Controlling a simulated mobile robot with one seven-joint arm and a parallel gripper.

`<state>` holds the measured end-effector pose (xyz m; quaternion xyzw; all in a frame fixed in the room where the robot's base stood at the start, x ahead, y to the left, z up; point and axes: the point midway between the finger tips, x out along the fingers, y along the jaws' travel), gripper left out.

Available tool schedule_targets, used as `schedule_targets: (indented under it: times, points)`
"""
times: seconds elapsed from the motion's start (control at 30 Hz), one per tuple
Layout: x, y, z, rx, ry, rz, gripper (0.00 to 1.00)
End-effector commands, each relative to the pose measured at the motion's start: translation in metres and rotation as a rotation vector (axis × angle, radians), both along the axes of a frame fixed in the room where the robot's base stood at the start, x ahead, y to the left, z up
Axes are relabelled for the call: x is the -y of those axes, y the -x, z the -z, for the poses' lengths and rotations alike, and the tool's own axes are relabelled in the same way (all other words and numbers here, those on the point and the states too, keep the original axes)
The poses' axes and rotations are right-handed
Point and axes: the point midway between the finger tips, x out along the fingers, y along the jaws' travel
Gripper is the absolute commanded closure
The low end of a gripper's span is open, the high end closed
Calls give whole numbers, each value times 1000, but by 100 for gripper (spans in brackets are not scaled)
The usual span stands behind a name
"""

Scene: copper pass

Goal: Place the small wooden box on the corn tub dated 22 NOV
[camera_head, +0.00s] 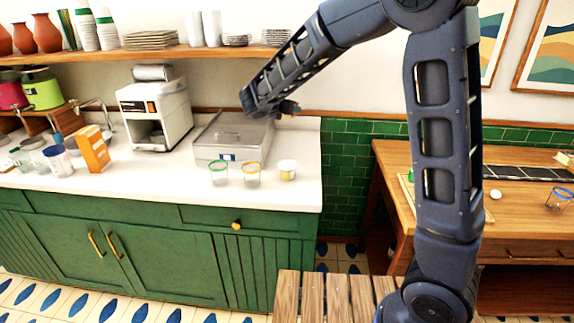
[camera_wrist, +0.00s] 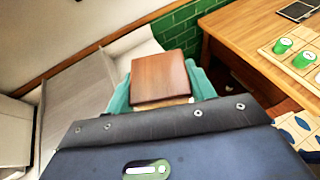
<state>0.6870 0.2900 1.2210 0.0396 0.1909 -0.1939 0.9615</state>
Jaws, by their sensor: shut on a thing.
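My gripper (camera_wrist: 160,90) has teal fingers shut on the small wooden box (camera_wrist: 159,78), a reddish-brown block, in the wrist view. In the head view my gripper (camera_head: 289,107) is at the end of the arm, above the counter's back right, and the box is not clearly visible there. Three small tubs stand near the counter's front edge: a green-rimmed clear tub (camera_head: 219,173), a clear tub with an orange and blue rim (camera_head: 251,175), and a white-lidded tub with yellow contents (camera_head: 287,170). Their dates are too small to read, so I cannot tell which is 22 NOV.
A grey lidded bin (camera_head: 234,138) stands behind the tubs, left of my gripper. A white coffee machine (camera_head: 156,113) and orange carton (camera_head: 93,149) are farther left. The white counter (camera_head: 304,150) is bare at its right end. A wooden table (camera_head: 520,185) stands right.

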Motion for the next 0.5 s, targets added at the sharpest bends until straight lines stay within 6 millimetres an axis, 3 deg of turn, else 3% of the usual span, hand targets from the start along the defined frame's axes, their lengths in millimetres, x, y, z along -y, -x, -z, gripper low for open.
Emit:
schedule_targets:
  times: [0.17,0.5]
  points:
    - [-4,4,20,-2,4,-10,69]
    - [-3,4,93,-2,6,-8,69]
